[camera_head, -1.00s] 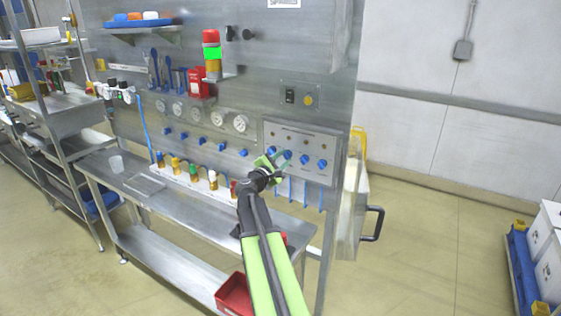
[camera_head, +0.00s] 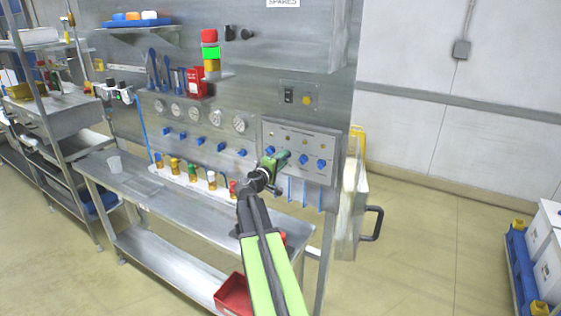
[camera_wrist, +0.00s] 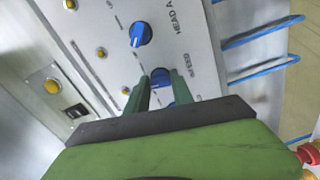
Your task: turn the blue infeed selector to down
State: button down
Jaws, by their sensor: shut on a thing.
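A row of blue selector knobs is on the grey control panel (camera_head: 333,147). In the wrist view my gripper (camera_wrist: 161,91) has its two green fingers closed on either side of one blue knob (camera_wrist: 161,75). The label beside that knob is small and seems to read SPEED; I cannot read the word infeed. Another blue knob (camera_wrist: 141,34), labelled HEAD A, is free beside it. In the head view my gripper (camera_head: 284,157) is at the left part of the row and hides the held knob. Two free knobs (camera_head: 303,160) (camera_head: 321,164) show to its right.
Blue hooks (camera_wrist: 262,35) stick out below the panel. A switch (camera_head: 289,96) and yellow button (camera_head: 307,100) are above it. Several gauges (camera_head: 239,124) and small blue valves (camera_head: 221,147) are to the left. A steel bench (camera_head: 150,214) with bottles stands below.

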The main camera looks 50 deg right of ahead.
jog(key=m, duration=0.7)
jog(key=shift+d, duration=0.15)
dwell(0.4)
jog(key=c, duration=1.1)
grip_release()
jog(key=shift+s, duration=0.1)
jog(key=v, duration=1.7)
jog(key=shift+a, duration=0.25)
jog(key=shift+f, duration=0.1)
